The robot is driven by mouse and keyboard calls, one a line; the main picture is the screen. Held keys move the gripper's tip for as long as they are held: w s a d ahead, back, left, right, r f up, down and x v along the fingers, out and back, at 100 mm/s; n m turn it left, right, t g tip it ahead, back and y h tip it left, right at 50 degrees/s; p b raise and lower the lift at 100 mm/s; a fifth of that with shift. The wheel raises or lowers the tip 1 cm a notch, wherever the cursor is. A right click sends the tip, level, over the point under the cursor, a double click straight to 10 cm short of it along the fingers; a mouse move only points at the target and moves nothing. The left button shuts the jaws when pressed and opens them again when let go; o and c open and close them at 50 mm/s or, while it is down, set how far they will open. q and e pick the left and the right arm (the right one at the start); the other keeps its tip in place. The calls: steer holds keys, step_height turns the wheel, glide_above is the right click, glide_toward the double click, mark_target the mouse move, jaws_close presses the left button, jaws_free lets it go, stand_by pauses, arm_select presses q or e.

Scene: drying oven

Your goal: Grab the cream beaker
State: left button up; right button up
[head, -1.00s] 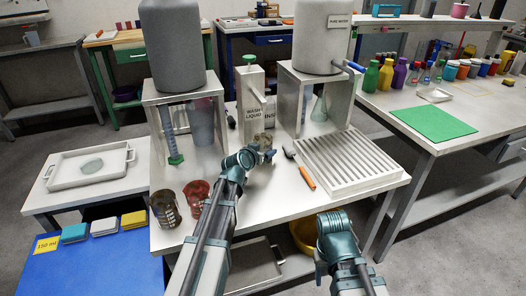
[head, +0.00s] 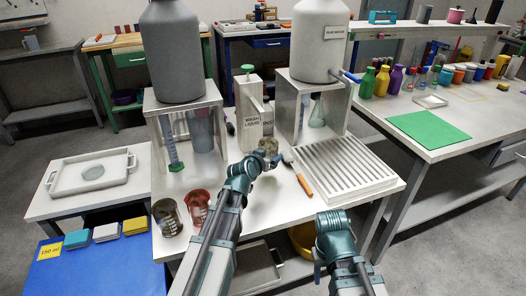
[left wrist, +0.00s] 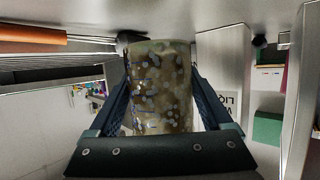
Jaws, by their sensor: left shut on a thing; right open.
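A small speckled beaker, cream and brown (head: 269,145), is at the front of the wash-liquid stand in the head view. In the left wrist view the speckled beaker (left wrist: 160,85) fills the middle, between the two dark fingers. My left gripper (head: 268,158) is shut on it, with a finger along each side. Its far rim and contact with the table are hard to make out. My right gripper (head: 318,281) is open and empty near the table's front edge, partly hidden by its own wrist.
A dark-stained beaker (head: 168,217) and a red beaker (head: 198,208) stand left of my left arm. The wash-liquid stand (head: 249,112) is just behind the held beaker. An orange-handled tool (head: 303,184) and a ribbed rack (head: 345,170) lie to the right.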

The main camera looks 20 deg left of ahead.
arm_select(q)
steer(key=s+d, duration=0.5)
steer(key=s+d+r+p, duration=0.1)
steer(key=s+d, duration=0.1)
steer(key=d, duration=0.1)
steer(key=shift+s+d, duration=0.25)
steer(key=shift+s, duration=0.15)
